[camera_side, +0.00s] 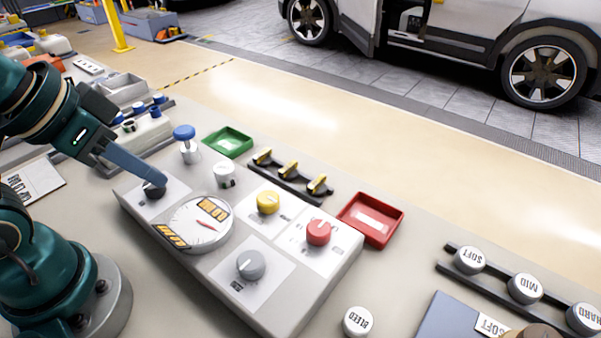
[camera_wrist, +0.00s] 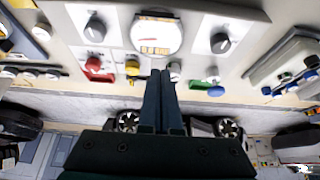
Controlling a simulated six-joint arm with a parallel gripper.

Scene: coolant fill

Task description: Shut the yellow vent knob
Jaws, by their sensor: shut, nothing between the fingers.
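The yellow knob (camera_side: 267,202) stands on a white plate on the grey panel box, between the round gauge (camera_side: 200,223) and the red knob (camera_side: 318,232). It also shows in the wrist view (camera_wrist: 132,67), just left of my fingertips. My gripper (camera_side: 162,182) is shut and empty. In the side view its fingertips overlap the black knob (camera_side: 153,192) at the panel's left, partly hiding it. In the wrist view my gripper (camera_wrist: 160,74) appears apart from the black knob (camera_wrist: 220,43), so the overlap looks like line of sight. The yellow knob's setting is too small to read.
A grey knob (camera_side: 250,264) is on the panel's near side. A white cap (camera_side: 223,174), a blue-topped valve (camera_side: 185,140), a green tray (camera_side: 228,141), a rack of yellow-handled valves (camera_side: 289,170) and a red tray (camera_side: 371,219) stand behind it.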

